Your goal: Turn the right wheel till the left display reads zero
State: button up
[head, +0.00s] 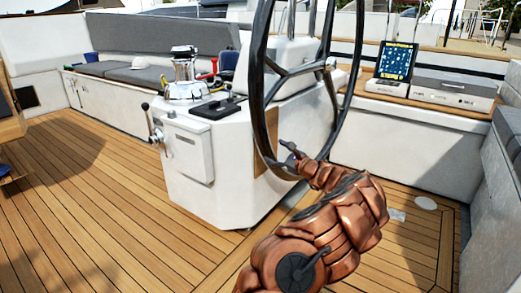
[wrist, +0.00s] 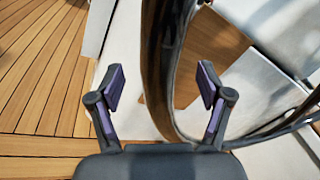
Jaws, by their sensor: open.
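The large dark steering wheel (head: 258,95) stands upright at the centre of the head view, its top cut off. My gripper (head: 290,150) is at the lower part of its rim. In the wrist view the wheel's rim (wrist: 160,60) runs between the two open fingers of my gripper (wrist: 161,86), with gaps on both sides; I cannot tell whether it touches anything. A lit display (head: 396,60) with yellow and blue marks stands on the right bench; its text is too small to read. No second display shows clearly.
A white pedestal (head: 205,195) with a lever (head: 154,130) and a chrome winch (head: 184,68) stands left of the wheel. A white box (head: 455,95) sits beside the display. Cushioned benches (head: 165,38) line the back. The wooden deck (head: 85,190) at left is clear.

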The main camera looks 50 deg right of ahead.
aim_at(268, 148)
jog(key=w, duration=0.2)
jog(key=w+d+b, duration=0.1)
jog(key=w, duration=0.2)
jog(key=shift+w+b, duration=0.15)
jog(key=shift+b, duration=0.15)
jog(key=shift+w+d, duration=0.1)
jog(key=shift+w, duration=0.65)
grip_shut()
